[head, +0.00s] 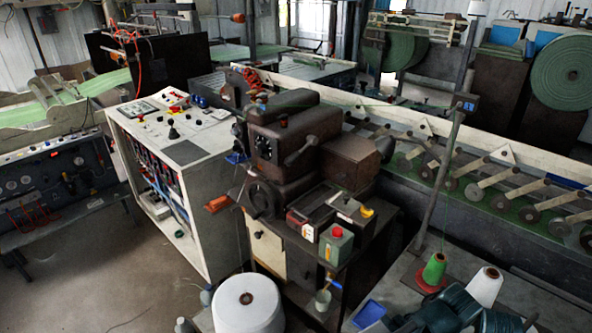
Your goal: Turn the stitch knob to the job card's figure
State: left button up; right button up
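A dark brown stitching machine (278,143) stands in the middle of the view on a dark cabinet. Its front face has small round dials or knobs (264,148), too small to read. A larger dark round handwheel (263,198) sits lower on the front, and a lever handle (300,151) sticks out above it. I cannot tell which of these is the stitch knob. A white-topped control console (178,137) stands left of the machine with cards or panels on top; no job card figure is legible. Neither of my grippers is in view.
A large white thread cone (246,305) stands in front of the cabinet. A green can with a red cap (336,245) sits at the cabinet's front edge. A thread stand pole (440,180) and a green cone (434,268) are at right. Floor at lower left is mostly clear.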

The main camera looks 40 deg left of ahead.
aim_at(260, 149)
jog(key=u, duration=1.7)
